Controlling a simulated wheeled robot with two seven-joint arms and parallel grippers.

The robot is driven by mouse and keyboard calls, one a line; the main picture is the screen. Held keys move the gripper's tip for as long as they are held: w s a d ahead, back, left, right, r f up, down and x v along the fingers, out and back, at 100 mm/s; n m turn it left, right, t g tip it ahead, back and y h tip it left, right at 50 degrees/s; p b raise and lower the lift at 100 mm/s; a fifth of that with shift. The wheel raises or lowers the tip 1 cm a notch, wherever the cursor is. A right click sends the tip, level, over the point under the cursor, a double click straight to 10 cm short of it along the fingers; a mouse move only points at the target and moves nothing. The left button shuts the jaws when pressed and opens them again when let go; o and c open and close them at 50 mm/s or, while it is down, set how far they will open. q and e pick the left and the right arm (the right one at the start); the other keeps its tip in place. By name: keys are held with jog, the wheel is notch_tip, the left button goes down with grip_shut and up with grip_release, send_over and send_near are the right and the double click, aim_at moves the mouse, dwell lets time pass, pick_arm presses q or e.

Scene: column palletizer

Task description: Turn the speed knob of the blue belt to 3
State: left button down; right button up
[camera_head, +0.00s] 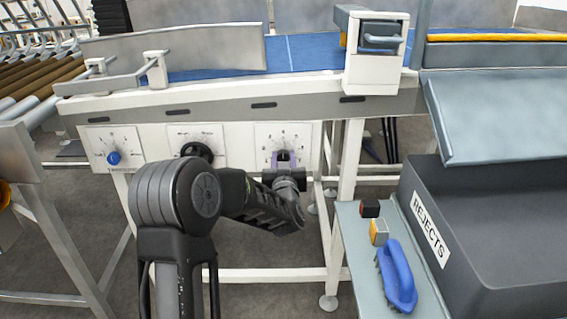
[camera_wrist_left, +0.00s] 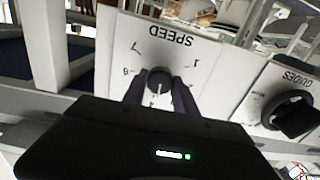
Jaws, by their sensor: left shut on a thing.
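The blue belt (camera_head: 310,54) runs along the top of the conveyor frame. The white speed panel (camera_head: 262,132) hangs on the front of that frame, right of two other panels. My left gripper (camera_head: 283,165) is at this panel, shut on the dark round speed knob (camera_wrist_left: 159,77). In the left wrist view, the panel appears upside down, with a finger on each side of the knob. The knob's white mark points down in that picture, toward my gripper body. The numbers 1, 6 and 7 show; those beside the mark are hidden. My right gripper is out of view.
A guides panel with a black knob (camera_wrist_left: 293,115) is beside the speed panel. A panel with a blue knob (camera_head: 113,158) is farther left. A grey rejects bin (camera_head: 480,235) and a shelf with a blue-handled brush (camera_head: 398,275) stand at the right.

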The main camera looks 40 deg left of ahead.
pick_arm(q)
jog(key=n+b, duration=0.5)
jog(key=b, duration=0.1)
jog(key=shift+f, duration=0.2)
jog(key=shift+r+n+b, duration=0.1)
jog(key=shift+n+b, duration=0.4)
jog(key=shift+r+n, duration=0.1)
jog(key=shift+n, duration=0.2)
jog(key=c, duration=1)
grip_release()
jog(key=shift+s, duration=0.1)
jog(key=v, duration=0.7)
jog(key=shift+s+d, duration=0.25)
